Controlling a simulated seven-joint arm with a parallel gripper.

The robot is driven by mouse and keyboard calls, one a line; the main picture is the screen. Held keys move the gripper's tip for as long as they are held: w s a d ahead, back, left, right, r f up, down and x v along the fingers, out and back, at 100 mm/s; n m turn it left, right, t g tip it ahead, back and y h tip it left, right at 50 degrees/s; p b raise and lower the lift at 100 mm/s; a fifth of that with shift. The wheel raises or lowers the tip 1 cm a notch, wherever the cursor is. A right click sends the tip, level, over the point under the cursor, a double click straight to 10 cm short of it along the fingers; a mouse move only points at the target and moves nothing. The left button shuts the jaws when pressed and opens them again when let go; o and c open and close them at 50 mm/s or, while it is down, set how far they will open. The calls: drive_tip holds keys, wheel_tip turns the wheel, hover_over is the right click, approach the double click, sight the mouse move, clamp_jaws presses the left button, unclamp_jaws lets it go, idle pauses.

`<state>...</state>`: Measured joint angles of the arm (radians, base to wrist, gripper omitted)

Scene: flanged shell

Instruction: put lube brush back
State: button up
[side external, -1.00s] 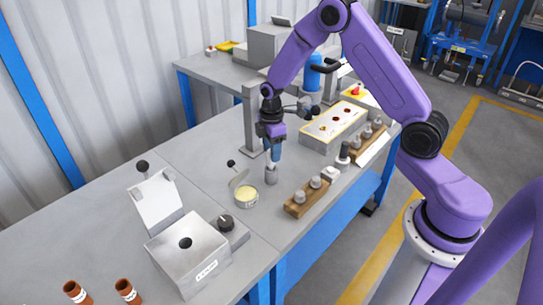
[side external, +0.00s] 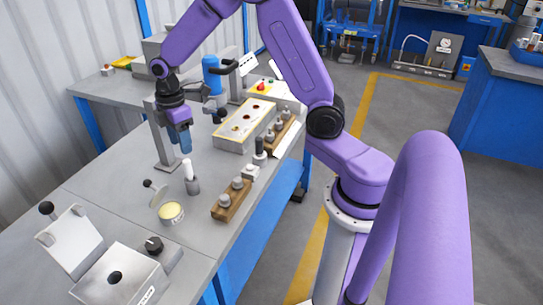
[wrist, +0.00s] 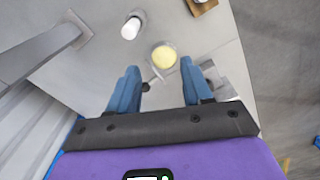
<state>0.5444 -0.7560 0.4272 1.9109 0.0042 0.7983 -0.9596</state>
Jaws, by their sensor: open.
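The lube brush (side external: 188,168) stands upright with its white handle up in a small grey holder (side external: 193,186) on the bench. In the wrist view its white top (wrist: 132,24) shows at the upper left, apart from my fingers. My gripper (side external: 185,148) is above and slightly left of the brush in the side view, not touching it. In the wrist view my gripper (wrist: 158,80) has its two blue fingers spread with nothing between them. The brush's lower end is hidden in the holder.
An open tin of yellow grease (side external: 171,212) with a raised lid stands near the holder. A wooden block with grey pegs (side external: 231,198) is to the right. A metal post (side external: 161,140) stands close behind my gripper.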

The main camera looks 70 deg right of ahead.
drive_tip(key=s+a+r, duration=0.3)
drive_tip(key=s+a, duration=0.1)
drive_tip(key=s, duration=0.4)
drive_tip(key=s+a+r, duration=0.2)
drive_tip(key=s+a, duration=0.1)
drive_tip(key=s, duration=0.4)
drive_tip(key=s+d+r, duration=0.1)
drive_tip(key=s+d, duration=0.1)
drive_tip(key=s, duration=1.3)
drive_tip(key=shift+d+r+m, duration=0.15)
drive_tip(key=shift+r+m, duration=0.05)
drive_tip(key=shift+m, duration=0.2)
drive_tip(key=shift+o, duration=0.2)
drive_tip(key=shift+w, duration=0.1)
